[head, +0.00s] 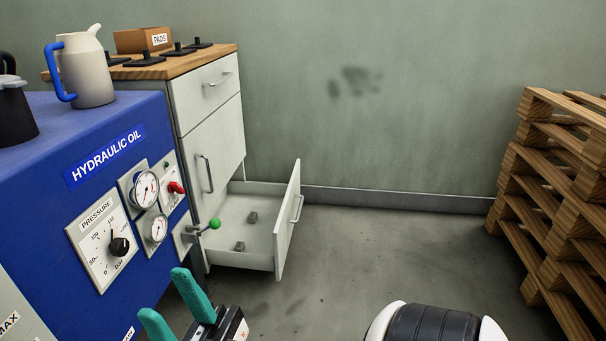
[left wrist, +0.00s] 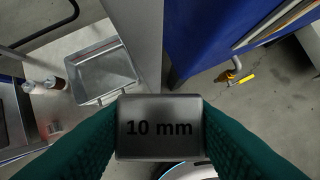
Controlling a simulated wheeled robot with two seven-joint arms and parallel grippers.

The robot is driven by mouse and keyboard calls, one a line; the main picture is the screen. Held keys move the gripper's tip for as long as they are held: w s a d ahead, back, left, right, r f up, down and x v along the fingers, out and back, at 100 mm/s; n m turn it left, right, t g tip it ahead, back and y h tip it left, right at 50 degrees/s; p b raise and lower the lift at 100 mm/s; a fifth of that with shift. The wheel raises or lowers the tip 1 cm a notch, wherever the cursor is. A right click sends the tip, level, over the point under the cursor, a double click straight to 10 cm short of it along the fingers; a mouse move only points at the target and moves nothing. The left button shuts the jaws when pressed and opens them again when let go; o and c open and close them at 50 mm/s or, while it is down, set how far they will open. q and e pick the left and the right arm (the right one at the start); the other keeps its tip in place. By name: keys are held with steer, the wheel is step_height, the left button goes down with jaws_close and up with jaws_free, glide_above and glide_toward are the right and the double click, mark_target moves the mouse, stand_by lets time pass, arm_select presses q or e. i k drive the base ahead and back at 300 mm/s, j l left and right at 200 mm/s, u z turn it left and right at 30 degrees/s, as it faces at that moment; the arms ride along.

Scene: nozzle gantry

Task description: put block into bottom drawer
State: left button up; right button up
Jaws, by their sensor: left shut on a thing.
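In the left wrist view my left gripper (left wrist: 160,135) is shut on a grey metal block (left wrist: 159,128) marked "10 mm", held between its teal fingers. This gripper does not show in the head view. In the head view the bottom drawer (head: 234,260) of the white cabinet is pulled out, its front (head: 288,222) facing right. Two small grey pieces (head: 252,217) lie apart on its floor. My right gripper (head: 164,292) is at the bottom left of the head view, its teal fingers apart with nothing between them, nearer than the drawer.
A blue hydraulic oil cabinet (head: 145,235) stands left of the drawer, with a green-knobbed lever (head: 214,224) close by. A pallet stack (head: 560,185) stands at the right. The floor between is clear. The left wrist view shows a metal tray (left wrist: 103,72).

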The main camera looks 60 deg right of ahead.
mark_target(259, 210)
steer(key=i+l+z, duration=0.2)
steer(key=l, duration=0.15)
steer(key=l+z, duration=0.2)
steer(key=l, duration=0.2)
steer(key=i+l+z, duration=0.4)
steer(key=l, duration=0.2)
steer(key=i+l, duration=0.35)
steer(key=l, duration=0.15)
steer(key=i+l, duration=0.3)
steer(key=l, duration=0.2)
steer(key=i+l, duration=0.35)
steer(key=l, duration=0.15)
steer(key=i+l, duration=0.3)
steer(key=l, duration=0.2)
steer(key=i+l, duration=0.35)
steer(key=l, duration=0.15)
steer(key=i+l, duration=0.3)
steer(key=l, duration=0.15)
